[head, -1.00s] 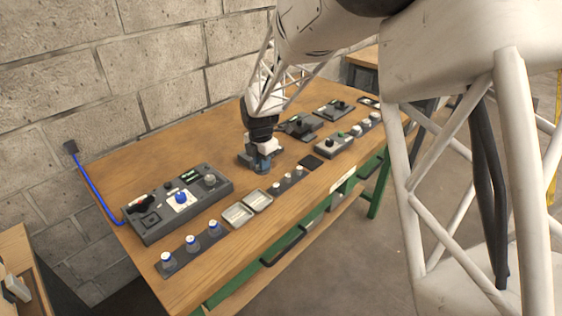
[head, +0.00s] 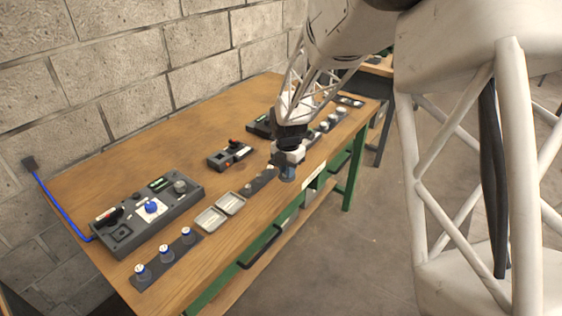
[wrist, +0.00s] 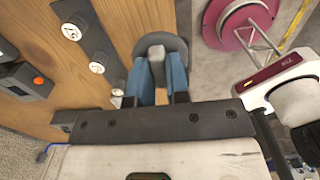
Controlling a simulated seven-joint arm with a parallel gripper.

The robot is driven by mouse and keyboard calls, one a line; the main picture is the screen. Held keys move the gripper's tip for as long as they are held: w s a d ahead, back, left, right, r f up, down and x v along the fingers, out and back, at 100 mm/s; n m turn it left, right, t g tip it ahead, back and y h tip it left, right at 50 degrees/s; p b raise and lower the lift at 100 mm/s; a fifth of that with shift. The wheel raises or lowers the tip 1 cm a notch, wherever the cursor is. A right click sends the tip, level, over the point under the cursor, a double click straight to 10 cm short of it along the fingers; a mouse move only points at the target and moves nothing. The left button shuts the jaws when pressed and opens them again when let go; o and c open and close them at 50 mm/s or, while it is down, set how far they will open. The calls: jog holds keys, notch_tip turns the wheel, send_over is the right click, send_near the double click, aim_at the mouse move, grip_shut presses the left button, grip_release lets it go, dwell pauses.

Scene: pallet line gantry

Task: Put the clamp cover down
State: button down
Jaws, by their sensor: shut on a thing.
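My gripper (head: 287,176) is at the front edge of the workbench in the head view, with my arm coming down from above. In the wrist view its two blue fingers (wrist: 157,82) are shut on the clamp cover (wrist: 161,42), a dark grey rounded piece with a lighter grey block between the fingers. The wrist view shows wood to the left of the cover and floor to its right. I cannot tell how high above the bench the cover is. In the head view the cover is mostly hidden by the gripper.
A grey control box (head: 147,222) with a blue knob stands at the bench's left. A smaller device (head: 230,155) sits mid-bench. The bench's back middle (head: 160,148) is clear.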

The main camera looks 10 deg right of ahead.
jog(key=shift+s+d+f, duration=0.1)
jog(key=shift+s+d, duration=0.05)
jog(key=shift+d, duration=0.45)
jog(key=w, duration=0.5)
jog(key=w+f, duration=0.1)
jog(key=w, duration=0.4)
jog(key=w+a, duration=0.1)
jog(key=w, duration=0.5)
jog(key=shift+f, duration=0.25)
jog(key=shift+f, duration=1.75)
jog(key=shift+f, duration=0.1)
